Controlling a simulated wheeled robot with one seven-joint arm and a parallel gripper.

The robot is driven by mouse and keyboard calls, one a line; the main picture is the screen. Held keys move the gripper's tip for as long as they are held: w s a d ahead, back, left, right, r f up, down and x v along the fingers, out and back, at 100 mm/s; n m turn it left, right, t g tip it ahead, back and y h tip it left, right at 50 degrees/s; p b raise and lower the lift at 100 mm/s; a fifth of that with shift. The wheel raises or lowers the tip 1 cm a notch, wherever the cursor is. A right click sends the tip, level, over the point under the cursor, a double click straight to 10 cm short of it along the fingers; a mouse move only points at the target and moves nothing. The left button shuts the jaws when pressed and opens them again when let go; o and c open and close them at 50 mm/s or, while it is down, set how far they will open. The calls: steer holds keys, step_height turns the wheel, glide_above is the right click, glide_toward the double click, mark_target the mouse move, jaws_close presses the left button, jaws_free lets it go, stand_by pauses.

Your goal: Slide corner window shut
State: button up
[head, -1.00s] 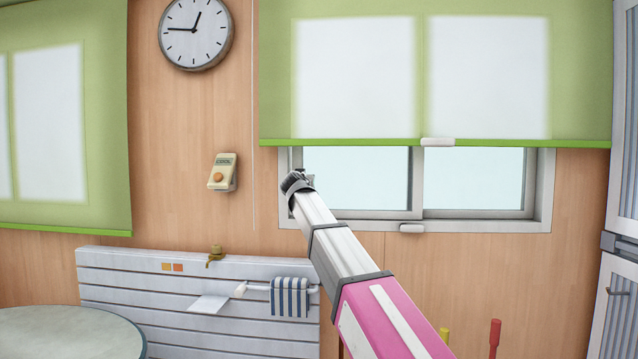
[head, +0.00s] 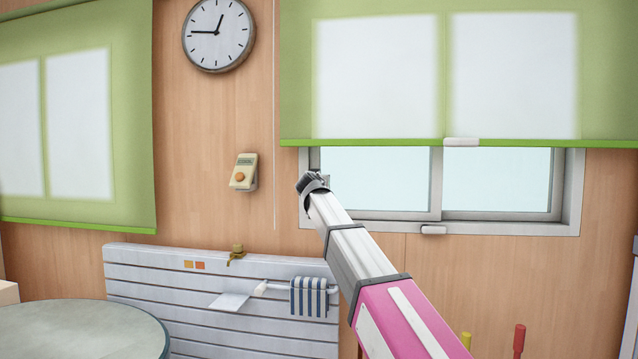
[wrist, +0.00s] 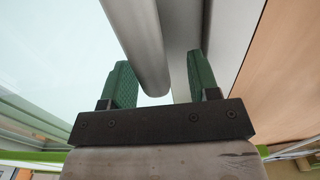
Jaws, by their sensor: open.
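The corner window (head: 571,190) is in the head view, in the wall right of centre, with a pale frame and two panes side by side. Its upper part is behind a green blind. A grey upright (head: 436,185) stands between the panes. My gripper (head: 312,183) is at the window's left edge, seen from behind, so its fingers are hidden there. In the wrist view, my gripper's (wrist: 158,62) two green fingers are apart. A grey rounded bar (wrist: 140,40) runs between them, nearer the left finger; I cannot tell whether they touch. Glass (wrist: 60,50) lies to its left.
The green blind (head: 375,25) hangs low over the window, just above my gripper. A small beige wall box (head: 243,172) is left of the gripper. A slatted panel (head: 160,275) with a striped cloth (head: 310,297) is below. A round table (head: 80,330) stands lower left.

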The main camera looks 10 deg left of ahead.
steer(key=s, duration=1)
steer(key=shift+a, duration=0.2)
steer(key=shift+s, duration=0.15)
